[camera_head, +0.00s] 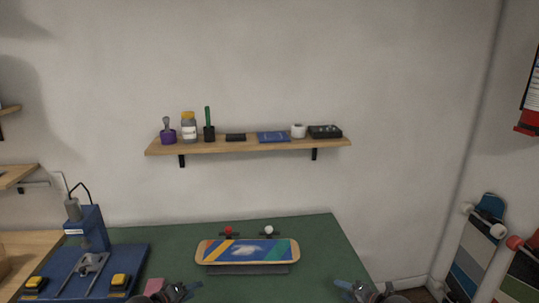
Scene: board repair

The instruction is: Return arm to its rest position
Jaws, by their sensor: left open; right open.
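My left gripper (183,291) shows at the bottom edge of the head view, left of the middle. It is open, in front of a skateboard deck (247,251) and apart from it. My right gripper (352,289) is open at the bottom edge, right of the deck, near the right side of the green table top (325,240). Both grippers look empty. Most of both arms is out of view below. The deck has blue, yellow and green stripes and lies on a dark support.
A red wheel (228,231) and a white wheel (269,230) are behind the deck. A wall shelf (250,146) holds several small items. Skateboards (474,250) lean at the right.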

